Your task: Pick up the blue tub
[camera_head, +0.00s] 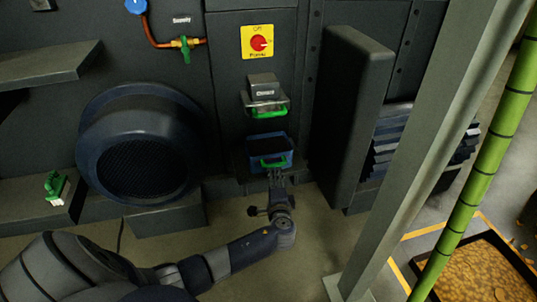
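The blue tub (256,158) sits against the front of the grey machine, below a small grey spout. It has a dark inside and a bright green handle on its front. My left gripper (277,173) is just below and in front of the tub, with its fingers pointing at the green handle. The fingers are small and dark, so I cannot tell whether they touch the handle or how far apart they are. My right gripper is not in view.
Above the tub is a grey box with another green handle (270,113). A tall dark panel (350,110) stands to the right and a round dark housing (140,150) to the left. A grey post (420,160) and a green pole (487,150) rise at right. The floor in front is clear.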

